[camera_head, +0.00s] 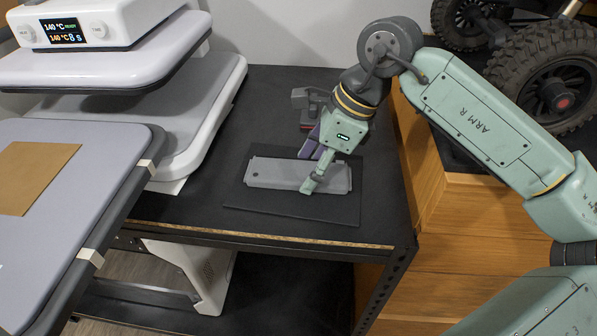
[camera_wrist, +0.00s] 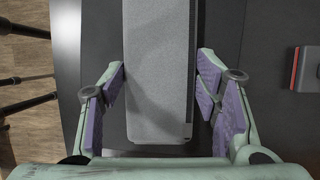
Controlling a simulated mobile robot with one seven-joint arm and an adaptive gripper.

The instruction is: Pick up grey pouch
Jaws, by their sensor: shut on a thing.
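The grey pouch (camera_head: 275,173) is a long, flat grey piece lying over a dark mat (camera_head: 340,209) on the black table. In the wrist view the pouch (camera_wrist: 157,60) runs lengthwise between the purple finger pads. My gripper (camera_head: 311,170) points down at the pouch's right half in the head view, one finger at its near edge and the other behind it. Whether the pouch is clear of the mat cannot be told.
A grey and red object (camera_head: 303,98) stands behind my gripper; its red part (camera_wrist: 296,68) shows at right in the wrist view. A heat press (camera_head: 190,100) takes up the left. A wooden cabinet (camera_head: 470,230) with a big-wheeled vehicle (camera_head: 548,85) stands at right.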

